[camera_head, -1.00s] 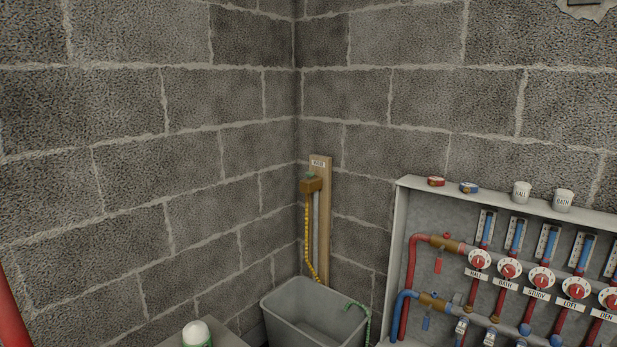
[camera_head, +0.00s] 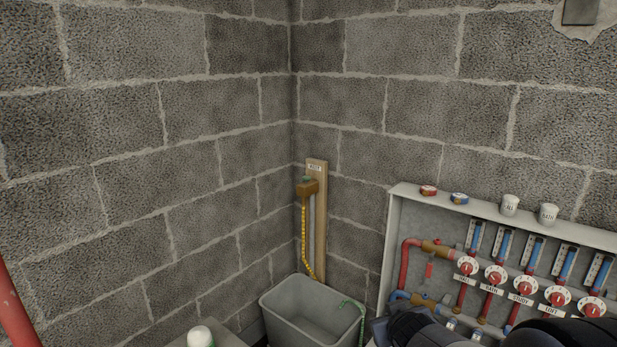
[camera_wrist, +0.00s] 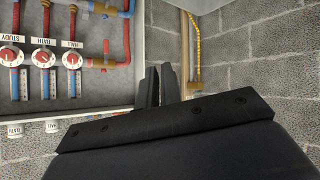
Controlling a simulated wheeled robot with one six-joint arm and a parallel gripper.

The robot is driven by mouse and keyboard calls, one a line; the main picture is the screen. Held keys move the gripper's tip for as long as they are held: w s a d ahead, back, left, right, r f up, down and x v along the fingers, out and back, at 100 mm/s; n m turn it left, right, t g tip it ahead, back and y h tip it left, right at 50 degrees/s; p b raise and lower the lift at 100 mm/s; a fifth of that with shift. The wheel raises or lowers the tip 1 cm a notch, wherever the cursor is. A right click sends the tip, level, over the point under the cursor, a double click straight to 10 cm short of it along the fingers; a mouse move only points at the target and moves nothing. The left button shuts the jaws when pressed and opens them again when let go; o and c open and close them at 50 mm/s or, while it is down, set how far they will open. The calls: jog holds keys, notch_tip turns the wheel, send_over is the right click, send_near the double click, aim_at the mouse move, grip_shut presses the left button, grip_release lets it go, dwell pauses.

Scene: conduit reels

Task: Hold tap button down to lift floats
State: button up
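The brass tap (camera_head: 307,188) with a green button (camera_head: 308,179) on top is fixed to a wooden board (camera_head: 321,215) in the corner. A yellow hose (camera_head: 304,235) hangs from it. Blue gauge tubes (camera_head: 504,244) stand above the red-and-white dials on the panel; their floats are too small to make out. In the wrist view, which looks upside down, my gripper (camera_wrist: 160,80) shows two black fingers close together, between the panel and the yellow hose (camera_wrist: 196,45). Nothing shows held. Whether the fingers are shut is unclear. My dark arm enters the head view at bottom right.
A grey tub (camera_head: 310,312) stands under the tap, with a green hose over its rim. The white manifold panel (camera_head: 392,235) is to its right, with tape rolls and two white cups (camera_head: 510,204) on top. A red pipe (camera_head: 14,300) is at far left.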

jog(key=w+r+t+y+p, duration=0.1)
jog(key=w+r, duration=0.1)
jog(key=r, duration=0.1)
jog(key=w+r+n+p, duration=0.1)
jog(key=w+r, duration=0.2)
jog(key=w+r+t+y+p, duration=0.1)
jog(key=w+r+p, duration=0.1)
jog(key=r, duration=0.1)
jog(key=shift+w+d+t+y, duration=0.25)
jog(key=shift+w+t+y, duration=0.05)
grip_shut()
jog(key=w+a+r+n+y+p, duration=0.1)
jog(key=w+r+n+y+p, duration=0.2)
jog(key=y, duration=0.4)
notch_tip(320, 180, up, 2)
jog(key=shift+w+r+n+g+p, duration=0.25)
jog(key=shift+w+n+g+p, duration=0.25)
jog(key=shift+p, duration=0.75)
jog(key=shift+s+a, duration=0.15)
